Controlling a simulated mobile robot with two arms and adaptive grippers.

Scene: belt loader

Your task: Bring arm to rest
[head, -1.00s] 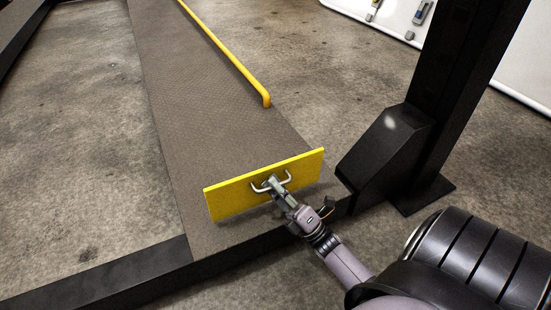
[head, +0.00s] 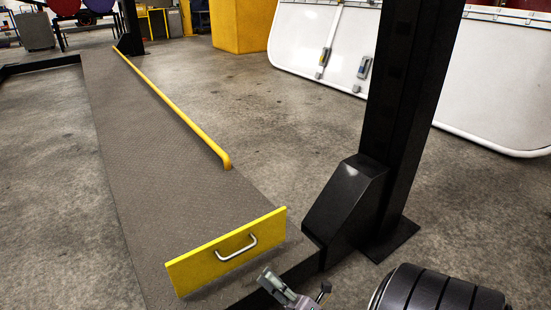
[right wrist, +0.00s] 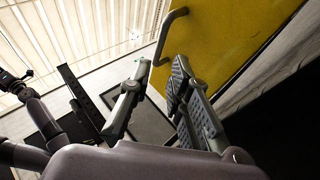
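The yellow end plate (head: 200,270) stands upright across the near end of the belt, with its metal handle (head: 236,247) free. My right gripper (head: 296,285) is just in front of the plate at the bottom of the head view, apart from the handle. In the right wrist view my right gripper (right wrist: 160,74) has its fingers spread with nothing between them. The handle (right wrist: 170,36) and yellow plate (right wrist: 230,40) lie just beyond the fingertips. My left gripper is outside the head view; a dark arm end at the wrist view's left edge is unclear.
The long grey belt (head: 150,170) runs away with a yellow rail (head: 175,108) along its right side. A black post (head: 405,110) with a sloped black housing (head: 345,205) stands right of the plate. White panels (head: 330,40) stand behind. Open floor lies left.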

